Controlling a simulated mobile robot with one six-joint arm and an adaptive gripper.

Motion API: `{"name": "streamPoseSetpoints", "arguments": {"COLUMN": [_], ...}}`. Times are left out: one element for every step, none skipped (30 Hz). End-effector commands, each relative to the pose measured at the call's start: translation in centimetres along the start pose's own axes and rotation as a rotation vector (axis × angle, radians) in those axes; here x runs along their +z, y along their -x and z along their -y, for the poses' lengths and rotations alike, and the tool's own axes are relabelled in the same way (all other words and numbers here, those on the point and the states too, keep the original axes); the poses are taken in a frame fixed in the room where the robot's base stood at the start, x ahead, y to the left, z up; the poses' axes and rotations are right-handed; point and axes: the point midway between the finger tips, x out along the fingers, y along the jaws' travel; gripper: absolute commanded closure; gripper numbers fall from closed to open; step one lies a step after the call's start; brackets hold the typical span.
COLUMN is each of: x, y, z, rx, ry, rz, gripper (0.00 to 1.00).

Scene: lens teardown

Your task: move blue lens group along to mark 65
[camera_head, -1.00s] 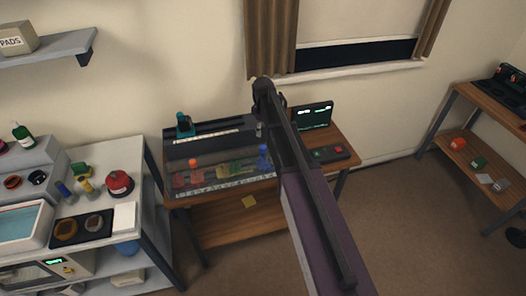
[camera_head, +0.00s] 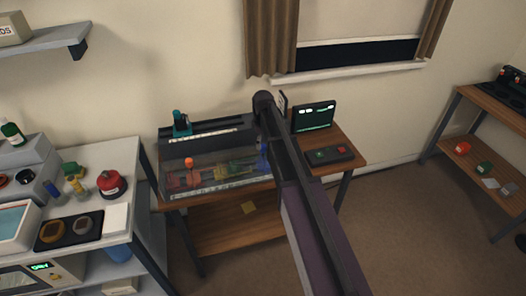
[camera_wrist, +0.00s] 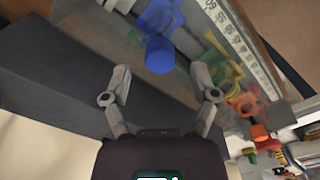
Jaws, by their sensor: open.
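The blue lens group (camera_head: 262,150) stands at the right end of the clear-fronted rail unit on the bench, partly hidden by my arm in the head view. In the wrist view the blue lens group (camera_wrist: 160,52) shows large, just beyond and between my fingertips. My gripper (camera_wrist: 161,72) is open and empty, its two fingers apart, not visibly touching the blue group. The number scale (camera_wrist: 238,40) runs along the unit's edge; its marks are too small to read surely. My gripper is hidden behind my arm in the head view.
Green-yellow (camera_wrist: 222,70), orange (camera_wrist: 246,104) and red (camera_wrist: 261,134) groups sit farther along the same rail. A small screen (camera_head: 314,116) and a button box (camera_head: 330,154) stand right of the unit. A teal-topped device (camera_head: 181,123) stands at its back left.

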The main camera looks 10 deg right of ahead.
Motion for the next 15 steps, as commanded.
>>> {"name": "streamPoseSetpoints", "arguments": {"x": [0.0,0.0,0.0,0.0,0.0,0.0,0.0,0.0,0.0,0.0,0.0,0.0,0.0,0.0,0.0], "y": [-0.8,-1.1,-1.3,-1.5,-1.7,-1.9,-2.1,-2.2,-2.4,-2.5,-2.5,-2.6,-2.7,-2.7,-2.7], "z": [0.0,0.0,0.0,0.0,0.0,0.0,0.0,0.0,0.0,0.0,0.0,0.0,0.0,0.0,0.0], "rx": [0.0,0.0,0.0,0.0,0.0,0.0,0.0,0.0,0.0,0.0,0.0,0.0,0.0,0.0,0.0], "ry": [0.0,0.0,0.0,0.0,0.0,0.0,0.0,0.0,0.0,0.0,0.0,0.0,0.0,0.0,0.0], "rz": [0.0,0.0,0.0,0.0,0.0,0.0,0.0,0.0,0.0,0.0,0.0,0.0,0.0,0.0,0.0], "gripper": [0.24,0.24,0.24,0.24,0.24,0.24,0.24,0.24,0.24,0.24,0.24,0.24,0.24,0.24,0.24]}}
